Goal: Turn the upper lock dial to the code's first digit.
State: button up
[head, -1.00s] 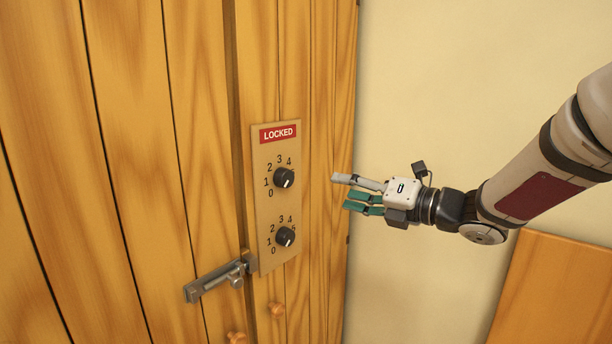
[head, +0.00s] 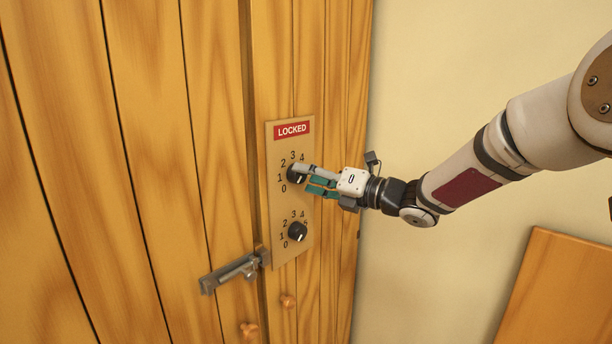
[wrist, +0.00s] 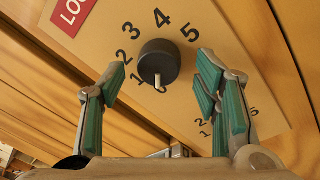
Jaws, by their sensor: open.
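The upper lock dial (head: 296,173) is a black round knob on a tan plate (head: 290,208), with digits around it. In the wrist view the dial (wrist: 159,62) has a pale pointer mark toward the bottom of the picture, near a digit partly hidden by the knob. My gripper (head: 310,178) is at the upper dial in the head view. In the wrist view its green-padded fingers (wrist: 162,88) are apart, one on each side of the knob, with gaps to it. The lower dial (head: 297,232) sits below on the same plate.
A plain wall (head: 450,80) is to the right, with a wooden panel (head: 555,290) at lower right.

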jog(key=shift+w+a, duration=0.4)
jog(key=shift+a, duration=0.2)
jog(key=c, duration=1.2)
jog(key=shift+o, duration=0.2)
